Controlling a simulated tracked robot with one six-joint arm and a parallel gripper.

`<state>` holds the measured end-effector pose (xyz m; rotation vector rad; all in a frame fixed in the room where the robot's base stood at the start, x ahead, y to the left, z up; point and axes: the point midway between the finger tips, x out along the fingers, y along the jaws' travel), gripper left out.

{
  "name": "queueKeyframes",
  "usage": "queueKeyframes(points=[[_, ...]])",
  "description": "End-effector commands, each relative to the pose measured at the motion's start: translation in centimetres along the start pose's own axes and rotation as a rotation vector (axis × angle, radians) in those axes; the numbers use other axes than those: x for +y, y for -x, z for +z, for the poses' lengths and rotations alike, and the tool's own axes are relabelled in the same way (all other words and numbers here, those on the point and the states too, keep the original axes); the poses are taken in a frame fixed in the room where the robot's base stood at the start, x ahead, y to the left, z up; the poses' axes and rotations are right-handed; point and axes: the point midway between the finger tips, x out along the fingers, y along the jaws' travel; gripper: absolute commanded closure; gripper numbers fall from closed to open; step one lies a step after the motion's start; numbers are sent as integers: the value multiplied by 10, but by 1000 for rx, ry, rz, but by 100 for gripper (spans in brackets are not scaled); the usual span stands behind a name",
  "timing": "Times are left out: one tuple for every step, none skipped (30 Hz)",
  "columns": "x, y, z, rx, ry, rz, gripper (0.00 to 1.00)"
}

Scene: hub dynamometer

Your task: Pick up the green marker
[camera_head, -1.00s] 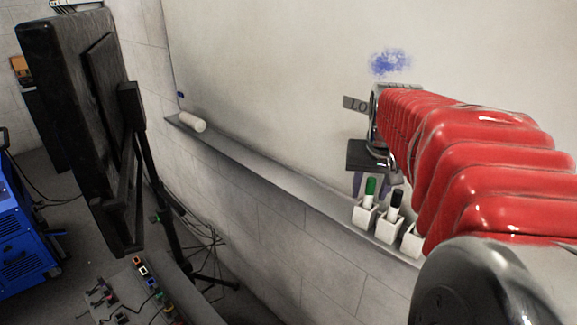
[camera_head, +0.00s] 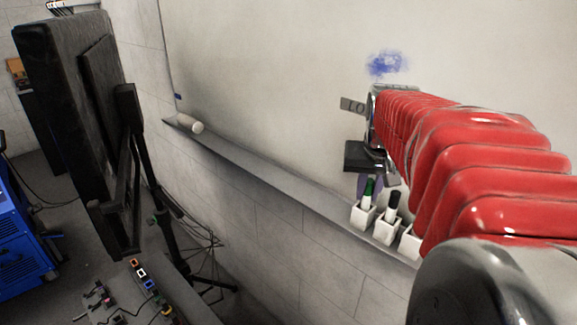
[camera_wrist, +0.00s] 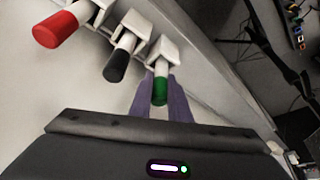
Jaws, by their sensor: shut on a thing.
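The green marker (camera_head: 368,192) stands upright, cap up, in a white holder (camera_head: 362,216) on the whiteboard ledge. My gripper (camera_head: 370,188) is at its cap, and its purple fingers are closed around the marker. In the wrist view the green cap (camera_wrist: 160,92) lies between the two fingers of my gripper (camera_wrist: 162,88). The marker's lower end is still inside its white holder (camera_wrist: 163,52).
A black marker (camera_head: 392,205) stands in the neighbouring holder, close on the right. A red marker (camera_wrist: 56,28) shows beyond it in the wrist view. A white roll (camera_head: 190,124) lies on the ledge's far end. The ledge (camera_head: 280,180) between is clear.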

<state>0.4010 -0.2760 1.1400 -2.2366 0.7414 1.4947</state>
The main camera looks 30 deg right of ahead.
Motion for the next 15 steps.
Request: queueKeyframes(points=[[0,1,0,0,0,0,100],[0,1,-1,1,0,0,100],[0,3,-1,1,0,0,100],[0,4,-2,1,0,0,100],[0,6,-3,1,0,0,100],[0,10,-4,1,0,0,100],[0,13,-6,2,0,0,100],[0,16,-8,3,0,0,100],[0,21,-9,2,0,0,100],[0,26,-11,3,0,0,100],[0,30,-14,4,0,0,100],[0,37,-16,3,0,0,100],[0,42,-18,5,0,0,100],[0,47,-20,3,0,0,100],[0,54,-23,4,0,0,100]])
